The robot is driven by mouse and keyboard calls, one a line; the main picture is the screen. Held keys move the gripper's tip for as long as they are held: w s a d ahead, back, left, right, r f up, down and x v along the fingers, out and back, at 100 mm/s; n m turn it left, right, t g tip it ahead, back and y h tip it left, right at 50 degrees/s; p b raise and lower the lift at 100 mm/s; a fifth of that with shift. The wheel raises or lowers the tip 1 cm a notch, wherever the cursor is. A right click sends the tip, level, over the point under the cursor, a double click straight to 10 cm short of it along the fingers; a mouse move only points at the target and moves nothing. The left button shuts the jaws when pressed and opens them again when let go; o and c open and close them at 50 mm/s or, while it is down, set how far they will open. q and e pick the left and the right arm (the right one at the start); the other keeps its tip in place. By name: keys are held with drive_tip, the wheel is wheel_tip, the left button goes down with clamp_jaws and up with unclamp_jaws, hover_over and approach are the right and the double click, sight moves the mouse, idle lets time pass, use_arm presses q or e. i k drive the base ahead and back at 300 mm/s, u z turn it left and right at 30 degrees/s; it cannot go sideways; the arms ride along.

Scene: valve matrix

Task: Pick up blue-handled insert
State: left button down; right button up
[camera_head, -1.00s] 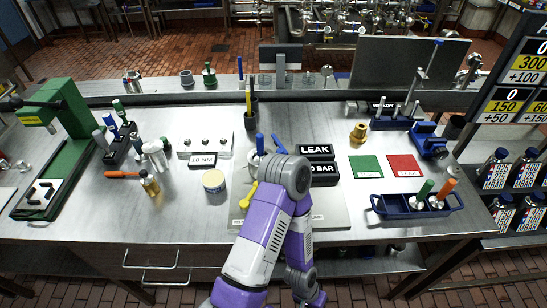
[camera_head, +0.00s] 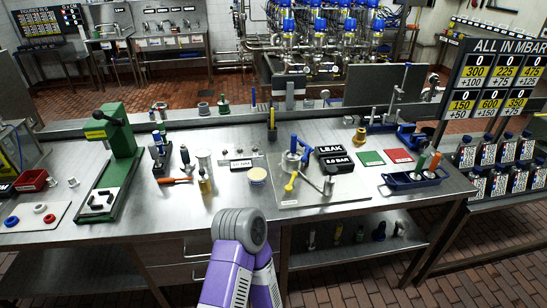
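A blue-handled piece (camera_head: 293,145) stands upright on the grey plate (camera_head: 320,190) at the middle of the bench. More blue-topped handles stand in a small black rack (camera_head: 160,152) left of centre. From here I cannot tell which of these blue handles is the insert. A purple and grey link of my arm rises at the bottom centre, in front of the bench edge. Neither of my grippers is in view.
A green press (camera_head: 122,145) stands at the left. A blue tray (camera_head: 413,179) with green and orange handles sits at the right. The front strip of the bench is mostly clear.

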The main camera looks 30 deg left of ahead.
sight(293, 139)
drive_tip(key=u, duration=1.2)
drive_tip(key=i, duration=0.1)
drive_tip(key=u, duration=0.05)
